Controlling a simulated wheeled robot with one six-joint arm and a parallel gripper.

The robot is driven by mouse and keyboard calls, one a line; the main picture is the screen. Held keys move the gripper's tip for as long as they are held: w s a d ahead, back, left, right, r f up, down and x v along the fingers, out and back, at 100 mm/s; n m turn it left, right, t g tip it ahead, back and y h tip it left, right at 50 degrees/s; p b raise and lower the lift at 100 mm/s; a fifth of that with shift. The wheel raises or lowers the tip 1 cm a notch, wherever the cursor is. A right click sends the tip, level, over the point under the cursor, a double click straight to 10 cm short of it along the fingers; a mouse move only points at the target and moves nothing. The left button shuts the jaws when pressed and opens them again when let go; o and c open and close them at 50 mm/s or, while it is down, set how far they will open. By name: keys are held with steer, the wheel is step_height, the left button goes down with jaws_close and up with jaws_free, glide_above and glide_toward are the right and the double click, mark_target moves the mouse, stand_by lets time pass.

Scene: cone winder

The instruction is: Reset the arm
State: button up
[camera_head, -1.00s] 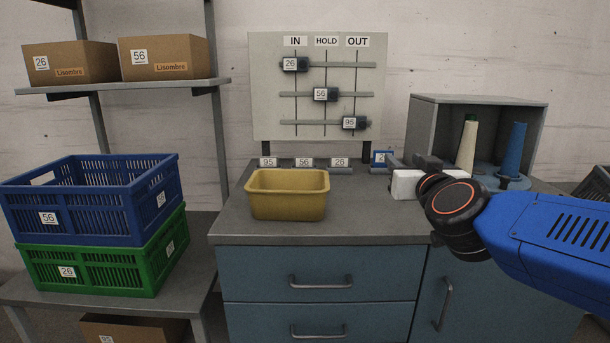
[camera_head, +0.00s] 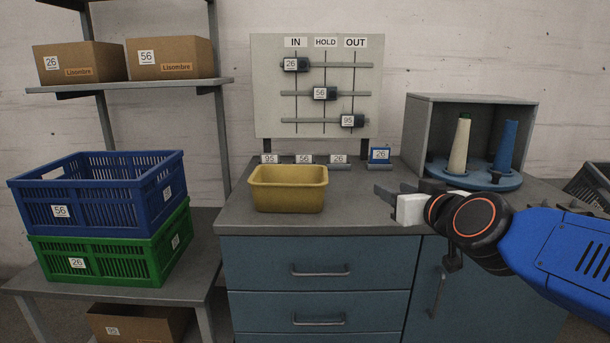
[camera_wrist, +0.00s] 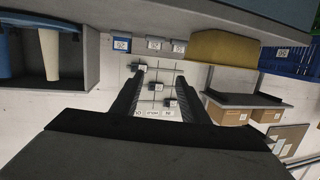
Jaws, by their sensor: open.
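My arm is blue with a black wrist and reaches in from the right in the head view. My gripper (camera_head: 390,190) is above the front of the grey countertop (camera_head: 345,218), to the right of the yellow bin. Its dark fingers point left and are apart, with nothing between them. In the wrist view, which is upside down, my gripper (camera_wrist: 160,85) shows two dark fingers spread wide, with the wall board seen between them.
A yellow bin (camera_head: 288,196) stands left of my gripper. A grey cabinet (camera_head: 418,130) with a white cone (camera_head: 460,146) and a blue cone (camera_head: 505,146) on a blue disc stands behind my wrist. Blue crate (camera_head: 100,212) and green crate (camera_head: 110,262) are stacked at left.

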steer(key=s+d+f+m+g+h, duration=0.1)
steer(key=s+d+f+g, duration=0.3)
steer(key=s+f, duration=0.7)
steer(key=s+d+f+m+g+h, duration=0.1)
steer(key=s+d+f+g, duration=0.4)
steer(key=s+f, duration=0.6)
steer(key=shift+d+g+h, duration=0.3)
steer(key=shift+g+h, duration=0.2)
steer(key=shift+g, duration=0.5)
